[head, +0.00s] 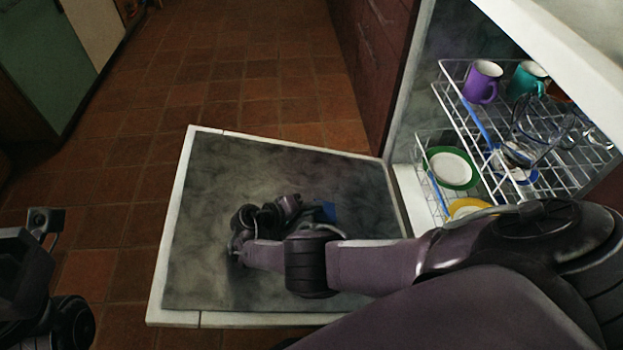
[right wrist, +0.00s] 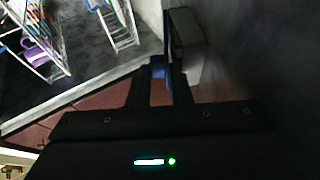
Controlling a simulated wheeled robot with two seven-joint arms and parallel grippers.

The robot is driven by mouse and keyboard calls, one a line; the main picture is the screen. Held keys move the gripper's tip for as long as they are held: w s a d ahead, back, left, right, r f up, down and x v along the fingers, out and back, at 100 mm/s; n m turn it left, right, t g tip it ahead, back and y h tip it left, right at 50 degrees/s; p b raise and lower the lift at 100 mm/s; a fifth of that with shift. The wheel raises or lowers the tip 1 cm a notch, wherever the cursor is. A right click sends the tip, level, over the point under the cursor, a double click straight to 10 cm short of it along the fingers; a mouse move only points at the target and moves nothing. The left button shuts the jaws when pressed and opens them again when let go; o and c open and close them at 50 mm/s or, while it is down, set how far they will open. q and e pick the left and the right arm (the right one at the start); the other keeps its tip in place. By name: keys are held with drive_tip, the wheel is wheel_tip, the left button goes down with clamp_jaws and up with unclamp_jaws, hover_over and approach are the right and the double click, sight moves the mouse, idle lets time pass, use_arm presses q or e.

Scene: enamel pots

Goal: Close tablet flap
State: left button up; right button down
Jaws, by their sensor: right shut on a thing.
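The dishwasher door (head: 200,230) lies open and flat, its dark inner face up. My right gripper (head: 318,211) is low over that face, largely screened by my own arm in the head view. A small blue piece, which looks like the tablet flap (head: 329,211), stands up at its fingertips. In the right wrist view, the fingers (right wrist: 160,80) are around this blue flap (right wrist: 158,67), shut on it. A grey box, apparently the tablet dispenser (right wrist: 190,50), is right beside them. My left gripper (head: 45,225) shows only in part at the left edge; its jaws are unclear.
The dishwasher's upper rack (head: 455,95) holds a purple mug (head: 483,82), a teal mug (head: 527,78) and a glass jug. The lower rack holds a green-rimmed plate (head: 450,168) and a yellow one (head: 468,207). Tiled floor (head: 240,70) beyond the door is clear.

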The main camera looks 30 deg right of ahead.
drive_tip(key=shift+s+d+f+b, duration=0.15)
drive_tip(key=shift+s+f+b, duration=0.05)
drive_tip(key=shift+b, duration=0.1)
idle(0.4)
drive_tip(key=c, duration=1.4)
unclamp_jaws()
drive_tip(key=shift+w, duration=0.1)
